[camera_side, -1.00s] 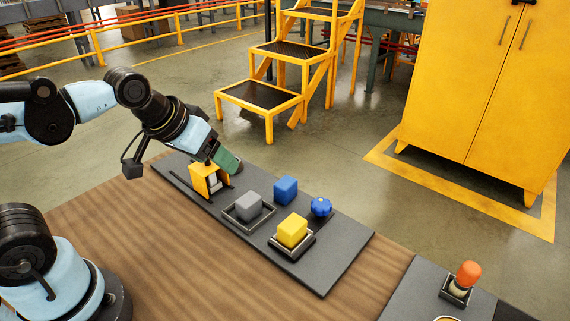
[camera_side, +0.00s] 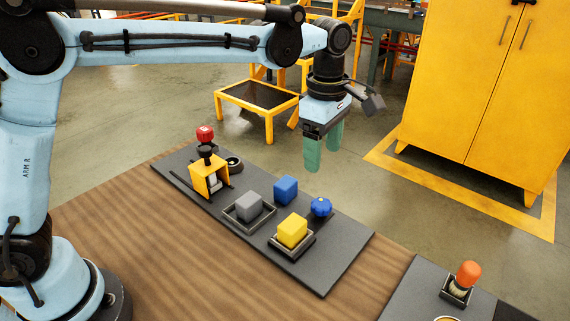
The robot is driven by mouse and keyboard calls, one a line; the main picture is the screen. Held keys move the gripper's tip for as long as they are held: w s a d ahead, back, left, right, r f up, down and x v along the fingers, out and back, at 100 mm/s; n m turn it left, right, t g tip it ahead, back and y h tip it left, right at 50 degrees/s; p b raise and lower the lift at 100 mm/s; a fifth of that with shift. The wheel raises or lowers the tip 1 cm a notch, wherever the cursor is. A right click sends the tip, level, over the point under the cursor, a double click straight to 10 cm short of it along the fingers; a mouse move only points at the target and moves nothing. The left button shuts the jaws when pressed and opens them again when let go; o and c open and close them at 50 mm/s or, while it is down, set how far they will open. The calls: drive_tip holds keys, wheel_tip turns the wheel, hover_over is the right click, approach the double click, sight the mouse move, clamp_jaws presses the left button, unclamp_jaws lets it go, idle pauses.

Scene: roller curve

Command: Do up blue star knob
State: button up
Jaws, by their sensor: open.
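The blue star knob (camera_side: 321,206) sits near the right back edge of the dark grey board (camera_side: 337,266), to the right of a blue cube. My gripper (camera_side: 323,152) points down above the knob and is apart from it. Its two green fingers are spread, with nothing between them. The knob is in plain view; what lies under it is hidden.
A blue cube (camera_side: 286,190), a grey block (camera_side: 249,206) in a tray and a yellow cube (camera_side: 292,230) in a tray stand close to the knob. A yellow bracket (camera_side: 206,177) with a red-topped part (camera_side: 205,134) is at the left. An orange-topped piece (camera_side: 468,273) stands at lower right.

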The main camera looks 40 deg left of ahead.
sight(322, 203)
drive_tip(key=shift+n, duration=0.4)
drive_tip(key=f, duration=1.2)
drive_tip(key=shift+w+d+f, duration=0.2)
drive_tip(key=shift+d+f, duration=0.1)
drive_tip(key=shift+d, duration=0.05)
drive_tip(key=shift+c, duration=0.5)
drive_tip(key=c, duration=1)
